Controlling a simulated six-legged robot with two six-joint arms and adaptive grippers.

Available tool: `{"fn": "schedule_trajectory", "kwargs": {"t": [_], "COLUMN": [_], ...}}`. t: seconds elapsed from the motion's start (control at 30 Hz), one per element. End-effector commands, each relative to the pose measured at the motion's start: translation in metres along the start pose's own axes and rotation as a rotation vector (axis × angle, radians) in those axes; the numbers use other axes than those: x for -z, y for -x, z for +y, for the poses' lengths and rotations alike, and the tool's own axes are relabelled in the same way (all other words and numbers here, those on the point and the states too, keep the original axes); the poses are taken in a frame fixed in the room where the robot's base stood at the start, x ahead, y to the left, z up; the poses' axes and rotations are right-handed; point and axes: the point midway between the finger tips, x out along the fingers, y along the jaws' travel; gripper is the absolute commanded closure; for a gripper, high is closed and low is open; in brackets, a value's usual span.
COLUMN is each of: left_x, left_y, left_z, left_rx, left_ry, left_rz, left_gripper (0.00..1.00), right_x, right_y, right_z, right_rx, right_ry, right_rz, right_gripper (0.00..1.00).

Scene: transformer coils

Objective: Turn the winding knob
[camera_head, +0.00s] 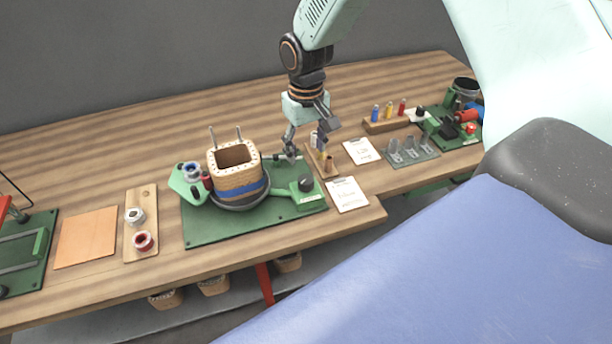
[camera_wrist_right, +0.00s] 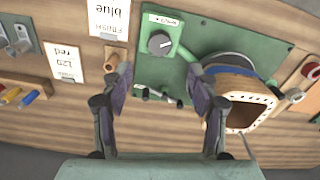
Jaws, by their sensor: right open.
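The winding knob is a round black knob (camera_head: 306,185) on a green housing at the right end of the green winding machine (camera_head: 215,228). In the right wrist view the knob (camera_wrist_right: 159,43) shows a pale pointer line, with a small white label beside it. My right gripper (camera_head: 306,146) is open and empty behind the knob, above the table. In the wrist view its fingertips (camera_wrist_right: 160,74) are spread, with the knob lying beyond the gap between them, apart from both. A square coil form (camera_head: 236,167) with a blue band stands on the machine. My left gripper is not in view.
A spool board (camera_head: 141,222) and a tan sheet (camera_head: 87,238) lie left. Bare wood shows behind the machine (camera_head: 150,130).

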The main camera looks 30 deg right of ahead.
Motion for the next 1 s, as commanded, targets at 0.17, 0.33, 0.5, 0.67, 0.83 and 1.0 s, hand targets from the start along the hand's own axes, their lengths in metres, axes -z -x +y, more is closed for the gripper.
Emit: {"fn": "schedule_trajectory", "kwargs": {"t": [0.17, 0.33, 0.5, 0.67, 0.83, 1.0], "left_x": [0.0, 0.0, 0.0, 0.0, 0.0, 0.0], "left_y": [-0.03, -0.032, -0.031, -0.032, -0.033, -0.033], "left_z": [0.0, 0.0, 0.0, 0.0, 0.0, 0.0], "left_rx": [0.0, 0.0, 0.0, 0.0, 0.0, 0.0], "left_ry": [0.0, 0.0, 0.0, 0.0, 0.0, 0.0], "left_rz": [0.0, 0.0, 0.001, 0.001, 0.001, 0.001], "left_gripper": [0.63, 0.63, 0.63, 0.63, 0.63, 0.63], "right_x": [0.001, 0.0, -0.001, -0.001, 0.0, 0.0], "right_y": [-0.019, -0.023, -0.044, -0.07, -0.088, -0.095], "right_z": [0.0, 0.0, 0.0, 0.0, 0.0, 0.0], "right_rx": [0.0, 0.0, 0.0, 0.0, 0.0, 0.001], "right_ry": [-0.075, -0.097, -0.096, -0.096, -0.096, -0.095], "right_rz": [0.002, -0.001, -0.003, -0.003, -0.001, 0.0], "right_gripper": [0.4, 0.4, 0.4, 0.4, 0.4, 0.4]}}
